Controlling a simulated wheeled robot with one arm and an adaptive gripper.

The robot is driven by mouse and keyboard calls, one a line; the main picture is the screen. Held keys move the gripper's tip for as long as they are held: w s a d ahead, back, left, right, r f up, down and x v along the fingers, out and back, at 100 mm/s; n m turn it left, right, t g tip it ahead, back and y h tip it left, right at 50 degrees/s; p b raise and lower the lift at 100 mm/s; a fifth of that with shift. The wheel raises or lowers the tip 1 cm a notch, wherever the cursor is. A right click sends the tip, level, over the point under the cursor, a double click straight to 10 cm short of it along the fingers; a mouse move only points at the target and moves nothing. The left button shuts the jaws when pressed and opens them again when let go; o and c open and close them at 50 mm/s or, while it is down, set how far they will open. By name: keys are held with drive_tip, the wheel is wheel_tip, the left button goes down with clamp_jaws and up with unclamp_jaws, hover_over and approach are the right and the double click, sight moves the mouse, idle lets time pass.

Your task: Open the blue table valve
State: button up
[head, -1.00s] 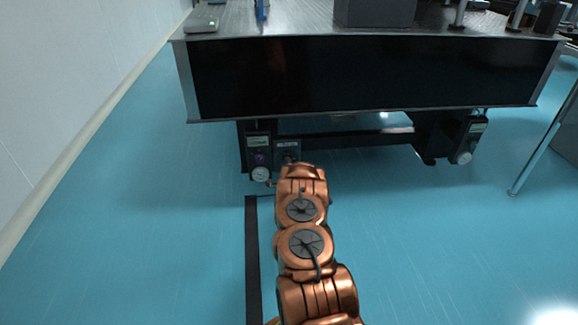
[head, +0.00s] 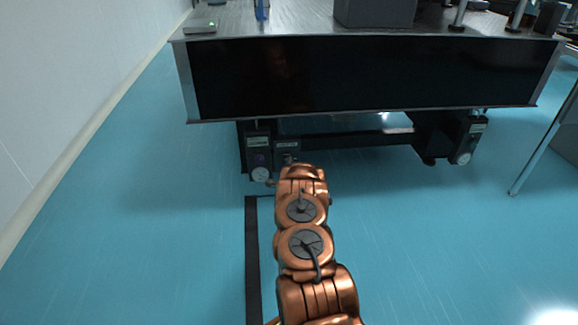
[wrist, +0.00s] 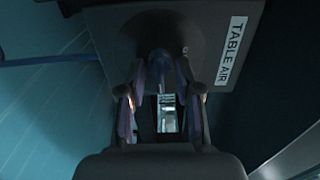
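The blue table valve (wrist: 159,63) is a small dark-blue handle on a dark panel labelled TABLE AIR (wrist: 232,50) in the wrist view. My gripper (wrist: 160,70) is open, with one finger to the left and one to the right of the valve at its tips. I cannot tell whether either finger touches it.
The optical table (head: 370,78) overhangs the panel, with a dark front face. A gauge (head: 260,174) sits on a neighbouring unit to the left. Another gauge unit (head: 470,140) stands at the right leg. Blue floor is clear on both sides; a white wall is left.

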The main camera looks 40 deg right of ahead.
drive_tip(key=v, duration=1.2)
idle(0.3)
drive_tip(key=shift+a, duration=0.1)
idle(0.4)
